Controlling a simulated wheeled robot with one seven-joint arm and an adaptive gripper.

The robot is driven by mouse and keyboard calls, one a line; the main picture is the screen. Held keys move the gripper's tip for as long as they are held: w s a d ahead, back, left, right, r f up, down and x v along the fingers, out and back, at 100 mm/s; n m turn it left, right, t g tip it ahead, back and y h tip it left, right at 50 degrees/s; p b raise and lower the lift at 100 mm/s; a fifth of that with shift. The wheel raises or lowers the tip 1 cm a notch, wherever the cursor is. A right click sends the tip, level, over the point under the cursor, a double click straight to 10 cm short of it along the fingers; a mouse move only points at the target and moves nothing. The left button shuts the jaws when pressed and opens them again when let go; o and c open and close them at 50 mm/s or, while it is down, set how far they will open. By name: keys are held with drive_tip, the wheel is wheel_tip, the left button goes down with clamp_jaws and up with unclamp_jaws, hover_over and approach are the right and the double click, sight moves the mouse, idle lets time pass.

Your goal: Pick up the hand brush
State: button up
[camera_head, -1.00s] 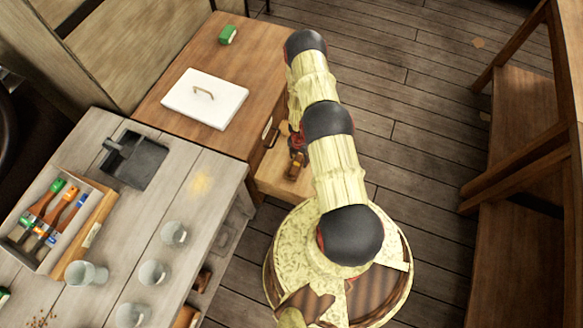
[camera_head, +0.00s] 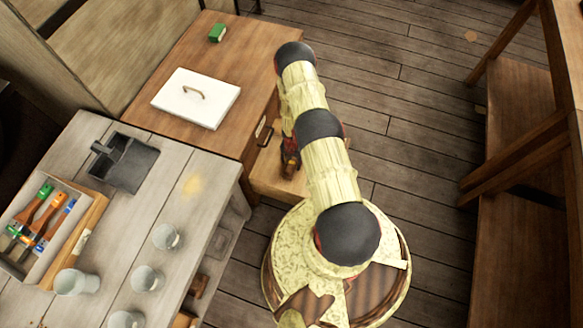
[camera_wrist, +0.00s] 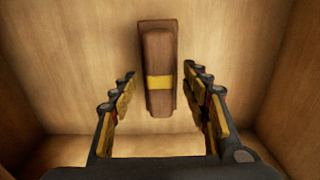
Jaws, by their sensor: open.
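The hand brush (camera_wrist: 158,50), a long brown block with a yellow band round it, lies in the open wooden drawer in the wrist view. My gripper (camera_wrist: 159,74) is open, with one finger on each side of the brush. A gap shows between each finger and the brush, and I cannot tell the height between them. In the head view, my gripper (camera_head: 290,163) is mostly hidden by my arm, over the drawer (camera_head: 272,183). I cannot make out the brush there.
Drawer walls (camera_wrist: 285,75) stand close around my gripper. The brown cabinet (camera_head: 240,45) carries a white lidded panel (camera_head: 190,105) and a green block (camera_head: 217,33). The grey bench (camera_head: 150,215) holds a dustpan-like black tray (camera_head: 130,165), a brush box (camera_head: 85,225) and several glasses.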

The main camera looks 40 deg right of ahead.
drive_tip(key=shift+f, duration=0.7)
drive_tip(key=c, duration=1.1)
clamp_jaws()
